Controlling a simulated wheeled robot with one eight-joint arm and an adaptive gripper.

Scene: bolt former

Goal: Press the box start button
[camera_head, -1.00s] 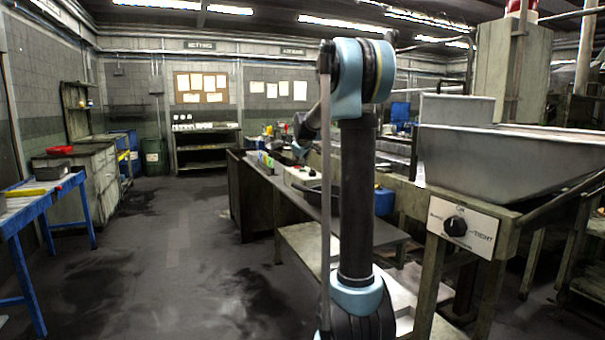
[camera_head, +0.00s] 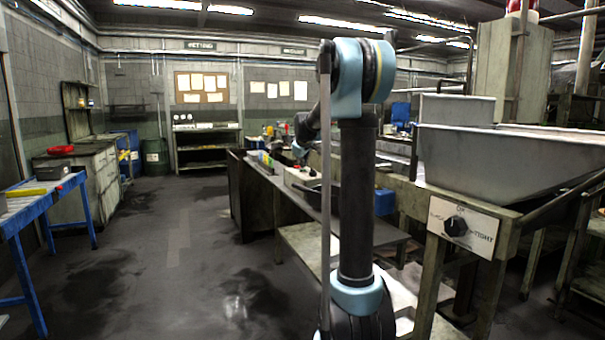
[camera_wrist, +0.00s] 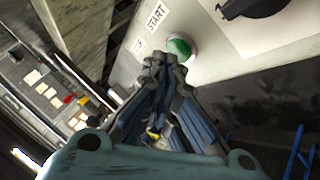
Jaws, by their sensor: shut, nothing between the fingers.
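The green start button (camera_wrist: 180,47) shows in the wrist view, set in a pale ring on a light box face (camera_wrist: 215,65). A white label (camera_wrist: 152,22) reading START is beside it, to its upper left. My gripper (camera_wrist: 163,62) is shut and empty, with its fingertips just below and left of the button in the picture. I cannot tell whether the tips touch the box.
A long bench (camera_head: 290,195) runs behind my arm. A blue-framed table (camera_head: 40,205) stands at the left. The floor between is clear.

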